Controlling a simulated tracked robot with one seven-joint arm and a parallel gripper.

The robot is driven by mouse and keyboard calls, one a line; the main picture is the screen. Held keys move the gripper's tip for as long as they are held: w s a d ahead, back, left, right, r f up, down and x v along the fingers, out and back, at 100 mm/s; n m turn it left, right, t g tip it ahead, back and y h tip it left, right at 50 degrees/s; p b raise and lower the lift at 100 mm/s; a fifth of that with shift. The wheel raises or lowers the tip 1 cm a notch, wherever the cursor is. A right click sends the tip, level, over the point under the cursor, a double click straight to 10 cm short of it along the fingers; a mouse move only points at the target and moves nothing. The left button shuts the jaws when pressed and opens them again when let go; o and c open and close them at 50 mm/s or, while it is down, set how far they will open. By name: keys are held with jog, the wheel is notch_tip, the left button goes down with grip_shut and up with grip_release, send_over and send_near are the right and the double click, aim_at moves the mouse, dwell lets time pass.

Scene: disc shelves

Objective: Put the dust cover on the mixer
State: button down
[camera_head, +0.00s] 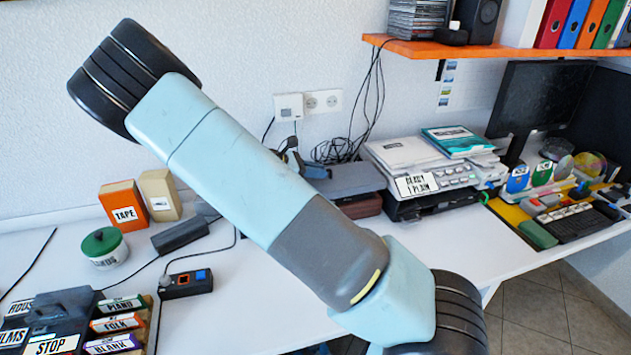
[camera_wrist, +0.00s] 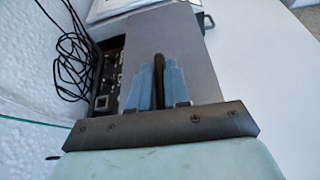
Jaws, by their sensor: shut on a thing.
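The dust cover is a grey, flat-topped shape (camera_head: 345,179) behind my arm in the head view. It also fills the middle of the wrist view (camera_wrist: 190,45). My gripper (camera_wrist: 158,72) is shut on a dark upright grip at the cover's top. In the head view my gripper (camera_head: 312,171) is mostly hidden behind my arm. A dark reddish-brown body (camera_head: 362,207), seemingly the mixer, shows under the cover. A dark panel with sockets (camera_wrist: 108,80) shows beside the cover in the wrist view. I cannot tell whether the cover rests on the mixer or hangs just above it.
A printer (camera_head: 425,170) stands close to the right of the cover. Black cables (camera_head: 340,150) lie behind, by the wall. An orange shelf (camera_head: 450,48) overhangs at the upper right. A small controller box (camera_head: 186,283) and a green-lidded tin (camera_head: 104,248) stand at the left.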

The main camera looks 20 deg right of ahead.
jog(key=shift+w+f, duration=0.65)
jog(key=shift+f, duration=1.55)
jog(key=c, duration=1.1)
grip_release()
